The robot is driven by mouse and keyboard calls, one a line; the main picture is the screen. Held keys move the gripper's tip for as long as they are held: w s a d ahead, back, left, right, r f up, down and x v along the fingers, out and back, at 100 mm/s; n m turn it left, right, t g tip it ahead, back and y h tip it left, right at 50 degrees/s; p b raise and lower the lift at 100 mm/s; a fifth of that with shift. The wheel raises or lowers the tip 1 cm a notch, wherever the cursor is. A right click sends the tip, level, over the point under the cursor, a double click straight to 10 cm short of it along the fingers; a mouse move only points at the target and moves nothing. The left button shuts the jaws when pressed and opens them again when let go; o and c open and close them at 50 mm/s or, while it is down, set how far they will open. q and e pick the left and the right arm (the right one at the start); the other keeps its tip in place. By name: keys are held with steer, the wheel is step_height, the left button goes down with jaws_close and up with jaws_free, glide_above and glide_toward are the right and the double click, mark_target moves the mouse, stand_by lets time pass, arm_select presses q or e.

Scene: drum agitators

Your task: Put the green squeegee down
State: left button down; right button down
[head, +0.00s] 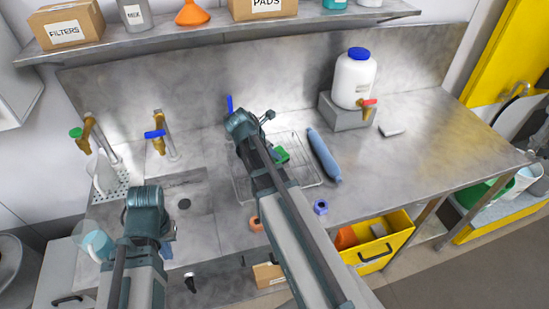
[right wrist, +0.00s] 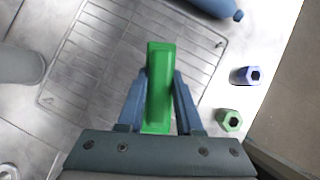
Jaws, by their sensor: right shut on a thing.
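The green squeegee (right wrist: 158,85) is between the two blue fingers of my right gripper (right wrist: 160,100) in the right wrist view. The gripper is shut on it, over the wire rack (right wrist: 88,60). In the head view a green part of the squeegee (head: 282,155) shows beside my right arm, over the rack (head: 300,184) on the steel counter. My arm covers much of the rack there. I cannot tell whether the squeegee touches the rack. My left gripper (head: 152,232) is low at the left by the sink, its fingers mostly hidden by its own wrist.
A blue bottle-like roll (head: 323,155) lies at the rack's right side. A blue nut (head: 320,207) and an orange nut (head: 256,224) are near the front edge; a green nut (right wrist: 230,120) shows in the wrist view. Taps stand left; a white jug (head: 353,80) stands behind. The right counter is mostly clear.

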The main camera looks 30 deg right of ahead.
steer(key=shift+w+d, duration=0.15)
steer(key=f+b, duration=0.4)
steer(key=shift+w+d, duration=0.25)
steer(key=shift+d, duration=0.1)
steer(key=shift+r, duration=0.15)
steer(key=c, duration=0.6)
jaws_free()
